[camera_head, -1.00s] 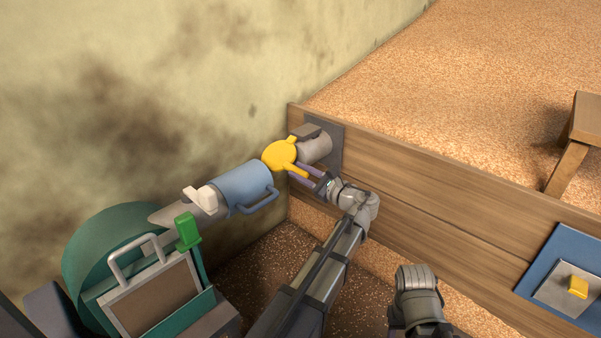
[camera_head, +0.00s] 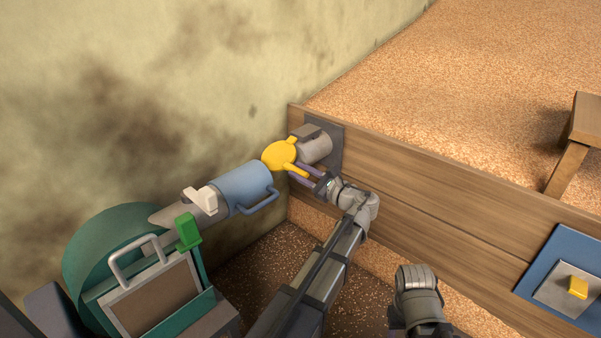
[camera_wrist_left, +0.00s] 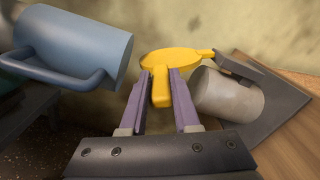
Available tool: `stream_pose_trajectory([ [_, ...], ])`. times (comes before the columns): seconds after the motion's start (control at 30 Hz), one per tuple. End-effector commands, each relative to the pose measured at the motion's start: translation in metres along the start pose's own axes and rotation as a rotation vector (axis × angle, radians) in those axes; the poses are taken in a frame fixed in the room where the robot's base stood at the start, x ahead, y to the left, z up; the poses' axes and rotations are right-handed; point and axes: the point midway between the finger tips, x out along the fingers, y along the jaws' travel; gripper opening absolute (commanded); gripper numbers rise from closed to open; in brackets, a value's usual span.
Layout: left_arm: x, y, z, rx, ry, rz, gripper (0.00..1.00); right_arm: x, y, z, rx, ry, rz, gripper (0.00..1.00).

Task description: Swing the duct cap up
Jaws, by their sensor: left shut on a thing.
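The yellow duct cap (camera_head: 279,156) is a round disc with a tab. It sits at the open end of a short grey duct stub (camera_head: 316,148) on the wooden wall. In the left wrist view the cap (camera_wrist_left: 182,60) lies between the blue cylinder and the grey stub (camera_wrist_left: 228,95). My left gripper (camera_head: 305,174) is shut on the cap's tab (camera_wrist_left: 160,88), its purple fingers on either side of it. My right gripper is not clearly visible; a grey part of my right arm shows at the bottom.
A blue cylinder with a handle (camera_head: 243,185) stands left of the cap, joined to a grey chute on a green machine (camera_head: 95,245). A green block (camera_head: 188,232) and a white block (camera_head: 207,200) are nearby. A blue panel with a yellow knob (camera_head: 578,287) is at right.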

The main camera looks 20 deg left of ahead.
Motion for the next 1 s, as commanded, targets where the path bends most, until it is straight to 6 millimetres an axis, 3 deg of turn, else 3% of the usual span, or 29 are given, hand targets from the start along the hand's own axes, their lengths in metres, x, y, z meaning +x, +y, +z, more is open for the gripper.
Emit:
stream_pose_trajectory([
  [0.37, -0.001, -0.003, 0.019, 0.162, 0.001, 0.000, 0.00, -0.019, 0.002, 0.001, 0.000, 0.000, 0.000, 0.50],
  [1.0, 0.000, -0.033, 0.066, 0.765, -0.001, 0.000, 0.00, -0.073, 0.007, 0.004, 0.000, -0.003, 0.000, 0.50],
])
